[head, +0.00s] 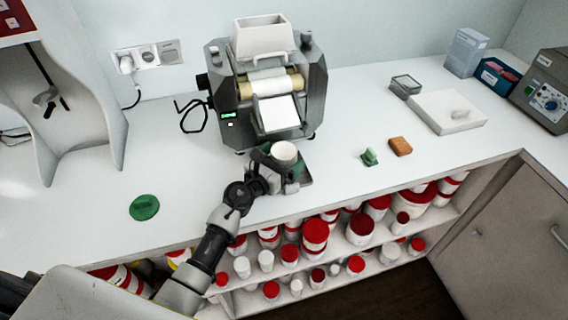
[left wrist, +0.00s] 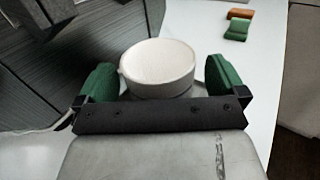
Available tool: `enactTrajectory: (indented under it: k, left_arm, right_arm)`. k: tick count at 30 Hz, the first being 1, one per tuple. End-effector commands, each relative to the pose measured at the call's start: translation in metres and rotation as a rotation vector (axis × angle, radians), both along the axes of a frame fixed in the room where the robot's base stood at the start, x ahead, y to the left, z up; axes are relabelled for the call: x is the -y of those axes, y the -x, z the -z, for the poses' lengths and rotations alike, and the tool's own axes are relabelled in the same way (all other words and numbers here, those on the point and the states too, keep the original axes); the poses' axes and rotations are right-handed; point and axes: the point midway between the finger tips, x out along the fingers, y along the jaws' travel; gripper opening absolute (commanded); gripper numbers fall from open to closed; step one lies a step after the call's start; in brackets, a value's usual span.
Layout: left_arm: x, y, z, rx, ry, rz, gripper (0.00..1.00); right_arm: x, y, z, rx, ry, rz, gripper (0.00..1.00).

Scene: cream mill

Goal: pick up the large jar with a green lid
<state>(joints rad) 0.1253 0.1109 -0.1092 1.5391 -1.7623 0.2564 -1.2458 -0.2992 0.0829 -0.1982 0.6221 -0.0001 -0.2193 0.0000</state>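A white jar (head: 285,152), without a lid on it, is upright in front of the mill (head: 268,85). Its round top also shows in the left wrist view (left wrist: 158,68). My left gripper (head: 278,167) has its two green-padded fingers (left wrist: 163,85) spread on either side of the jar. The fingers look wide apart, with a small gap at the right. The jar's base is hidden behind the gripper. A flat green disc like a lid (head: 144,207) lies on the counter at the left. No jar wearing a green lid is visible. My right gripper is not in view.
The white counter (head: 220,215) is clear between the lid and mill. A green sponge-like block (head: 369,157) and an orange one (head: 400,146) lie to the right. Shelves below hold several red-lidded jars (head: 315,234). A white board (head: 447,111) lies at the back right.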

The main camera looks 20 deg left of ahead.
Motion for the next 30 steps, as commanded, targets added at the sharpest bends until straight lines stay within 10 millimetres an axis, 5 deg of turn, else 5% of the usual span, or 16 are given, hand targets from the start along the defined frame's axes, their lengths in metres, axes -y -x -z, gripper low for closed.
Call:
enactTrajectory:
  k: [10,20,29,30]
  left_arm:
    - [0.0,0.0,0.0,0.0,0.0,0.0,0.48]
    - [0.0,0.0,-0.005,0.0,-0.001,0.0,0.48]
    - [0.0,0.0,-0.044,0.003,-0.001,0.0,0.48]
    - [-0.004,0.009,-0.035,-0.003,-0.002,-0.001,0.48]
  right_arm:
    - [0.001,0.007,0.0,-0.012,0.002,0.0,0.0]
    - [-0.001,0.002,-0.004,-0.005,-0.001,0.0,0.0]
    - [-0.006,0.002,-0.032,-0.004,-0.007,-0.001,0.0]
    - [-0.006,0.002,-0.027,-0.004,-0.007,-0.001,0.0]
